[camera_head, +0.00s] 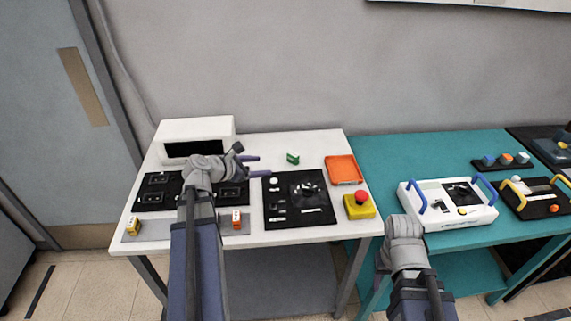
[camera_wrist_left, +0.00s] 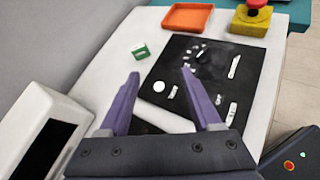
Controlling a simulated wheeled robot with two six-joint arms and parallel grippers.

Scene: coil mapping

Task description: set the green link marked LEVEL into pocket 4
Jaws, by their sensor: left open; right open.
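The green link (camera_head: 293,158) lies on the white table, left of the orange tray. In the left wrist view the green link (camera_wrist_left: 140,51) has a pale marking too small to read, and lies beyond my fingertips. My left gripper (camera_head: 262,165) is open and empty, left of the link and apart from it. Its two purple fingers (camera_wrist_left: 161,75) show in the wrist view. A black plate with pockets (camera_head: 155,197) lies on the table's left, partly hidden by my left arm. I cannot read pocket numbers, so pocket 4 cannot be picked out. My right gripper's fingers are not visible.
A black panel (camera_head: 280,220) with small fittings lies mid-table. An orange tray (camera_head: 343,169) and a yellow block with a red button (camera_head: 360,205) stand right. A white box (camera_head: 194,130) stands back left. Orange pieces (camera_head: 133,226) sit on a grey strip in front.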

